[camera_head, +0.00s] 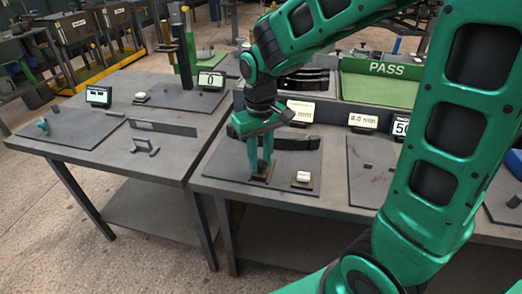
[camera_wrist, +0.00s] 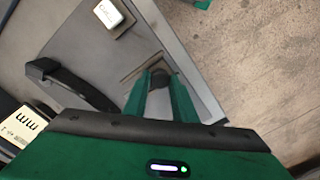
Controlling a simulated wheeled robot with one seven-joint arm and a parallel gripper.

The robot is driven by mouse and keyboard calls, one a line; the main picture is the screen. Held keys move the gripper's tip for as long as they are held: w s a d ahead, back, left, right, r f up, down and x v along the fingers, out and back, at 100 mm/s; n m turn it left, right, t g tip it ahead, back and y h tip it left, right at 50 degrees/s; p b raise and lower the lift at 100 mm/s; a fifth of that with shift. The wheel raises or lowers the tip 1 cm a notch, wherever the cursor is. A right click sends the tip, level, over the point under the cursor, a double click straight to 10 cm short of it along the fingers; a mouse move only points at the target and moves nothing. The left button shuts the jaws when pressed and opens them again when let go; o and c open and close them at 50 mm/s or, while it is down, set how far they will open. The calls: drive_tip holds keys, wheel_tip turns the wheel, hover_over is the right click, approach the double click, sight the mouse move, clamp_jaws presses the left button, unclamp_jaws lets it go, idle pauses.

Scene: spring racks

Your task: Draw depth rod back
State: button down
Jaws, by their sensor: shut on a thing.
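My green gripper (camera_head: 261,172) points down over a small dark base on the front table's left plate. In the wrist view my gripper (camera_wrist: 161,92) is shut on a dark, round-topped piece (camera_wrist: 159,78), which I take to be the depth rod. The rod's lower part is hidden, and I cannot tell how deep it sits. In the head view the fingers hide most of it.
A small block with a white top (camera_head: 303,177) stands right of the gripper; it also shows in the wrist view (camera_wrist: 109,13). A dark curved bar (camera_head: 297,143) lies behind. Label cards (camera_head: 362,121) and a green PASS tray (camera_head: 390,87) are farther back.

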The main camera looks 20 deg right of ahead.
drive_tip(key=shift+s+a, duration=0.2)
drive_tip(key=shift+s, duration=0.05)
drive_tip(key=c, duration=1.5)
unclamp_jaws()
drive_tip(key=shift+o, duration=0.2)
drive_tip(key=shift+r, duration=0.6)
wheel_tip(320, 180, up, 10)
drive_tip(key=shift+f, duration=0.25)
drive_tip(key=shift+d, duration=0.1)
drive_tip(key=s+d+f+m, duration=0.3)
drive_tip(key=s+d+m, duration=0.1)
drive_tip(key=s+d, duration=0.5)
drive_tip(key=s+d+f+m, duration=0.3)
drive_tip(key=s+d+m, duration=0.1)
drive_tip(key=s+d, duration=0.6)
drive_tip(key=shift+s+d+f, duration=0.25)
drive_tip(key=shift+s, duration=0.25)
